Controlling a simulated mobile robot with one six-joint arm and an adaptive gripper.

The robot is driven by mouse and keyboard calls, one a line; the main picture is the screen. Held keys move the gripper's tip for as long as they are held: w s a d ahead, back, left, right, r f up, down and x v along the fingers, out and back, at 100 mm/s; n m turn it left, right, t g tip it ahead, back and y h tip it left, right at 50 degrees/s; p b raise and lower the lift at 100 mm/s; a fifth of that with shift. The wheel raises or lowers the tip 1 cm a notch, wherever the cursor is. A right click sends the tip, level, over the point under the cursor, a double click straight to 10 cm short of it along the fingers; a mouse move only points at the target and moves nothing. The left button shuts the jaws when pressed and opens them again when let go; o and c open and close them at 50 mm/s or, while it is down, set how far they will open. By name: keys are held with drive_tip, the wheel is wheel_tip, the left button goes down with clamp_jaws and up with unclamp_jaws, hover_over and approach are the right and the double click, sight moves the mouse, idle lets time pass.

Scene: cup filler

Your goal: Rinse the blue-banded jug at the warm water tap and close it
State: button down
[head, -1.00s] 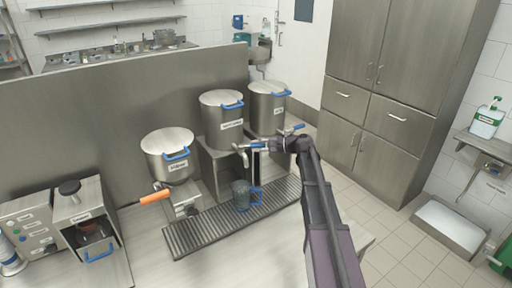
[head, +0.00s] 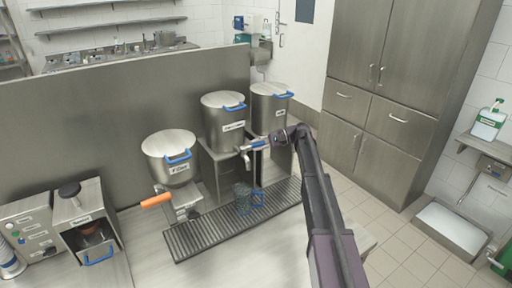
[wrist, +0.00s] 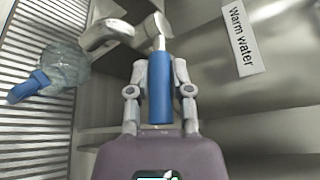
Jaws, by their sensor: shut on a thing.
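The jug (head: 242,194) is see-through, with a blue handle (head: 258,199). It stands on the ribbed drip tray below the middle urn's tap. In the wrist view the jug (wrist: 62,68) sits under the curved metal spout (wrist: 108,36). My gripper (head: 268,143) is at the tap of the middle urn (head: 223,124). In the wrist view my gripper (wrist: 160,75) is shut on the blue tap lever (wrist: 160,95), one finger on each side. A "Warm water" label (wrist: 240,40) is on the urn beside it. I cannot tell whether water is running.
The ribbed drip tray (head: 190,240) runs along the counter. A left urn (head: 168,150) with an orange handle (head: 157,201) and a right urn (head: 270,110) flank the middle one. A steel machine (head: 85,222) is at the left. Tall cabinets (head: 385,100) stand behind my arm.

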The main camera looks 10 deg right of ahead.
drive_tip(key=shift+w+n+g, duration=0.1)
drive_tip(key=shift+n+g, duration=0.4)
drive_tip(key=shift+g, duration=0.2)
drive_tip(key=c, duration=0.5)
unclamp_jaws()
drive_tip(key=shift+w, duration=0.1)
drive_tip(key=shift+c, duration=0.2)
